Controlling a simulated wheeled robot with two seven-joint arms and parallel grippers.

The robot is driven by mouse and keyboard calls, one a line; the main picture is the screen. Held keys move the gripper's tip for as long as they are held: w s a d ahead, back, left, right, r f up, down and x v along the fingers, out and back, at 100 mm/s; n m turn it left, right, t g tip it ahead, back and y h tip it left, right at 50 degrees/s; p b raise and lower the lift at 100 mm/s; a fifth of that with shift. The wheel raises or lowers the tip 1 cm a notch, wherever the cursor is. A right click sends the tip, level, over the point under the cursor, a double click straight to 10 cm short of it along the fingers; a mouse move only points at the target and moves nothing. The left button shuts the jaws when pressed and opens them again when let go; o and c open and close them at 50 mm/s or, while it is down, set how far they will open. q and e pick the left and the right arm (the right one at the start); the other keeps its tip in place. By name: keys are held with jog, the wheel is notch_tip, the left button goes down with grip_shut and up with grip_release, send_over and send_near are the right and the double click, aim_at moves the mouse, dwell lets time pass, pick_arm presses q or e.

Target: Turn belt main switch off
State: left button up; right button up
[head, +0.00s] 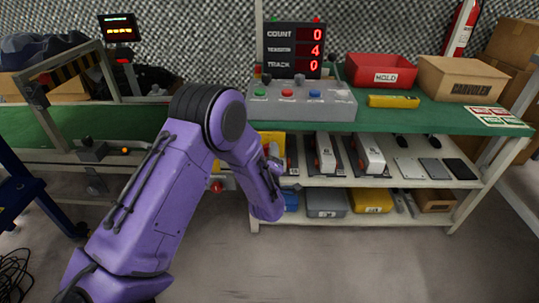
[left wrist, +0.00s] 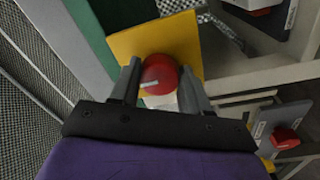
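The switch in front of my left gripper is a round red knob (left wrist: 158,74) with a pale pointer mark, on a yellow plate (left wrist: 188,38). In the head view part of a yellow plate (head: 271,140) shows under the green bench top, behind my forearm; the knob there is hidden. My left gripper (left wrist: 160,88) has one finger on each side of the knob. The knob fills the gap between the fingers, and they look closed on it. In the head view my left gripper (head: 274,164) is partly hidden. My right gripper is not in view.
Two other red knobs show in the left wrist view, on a grey box (left wrist: 283,20) and a grey plate (left wrist: 264,128). A button console (head: 325,108) and a counter display (head: 293,50) stand on the bench. Shelves below hold several tools. A conveyor (head: 70,122) stands at left.

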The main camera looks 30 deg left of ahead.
pick_arm(q)
jog(key=o, duration=0.4)
jog(key=p+v, duration=0.2)
jog(key=v, duration=0.8)
jog(key=shift+s+d, duration=0.2)
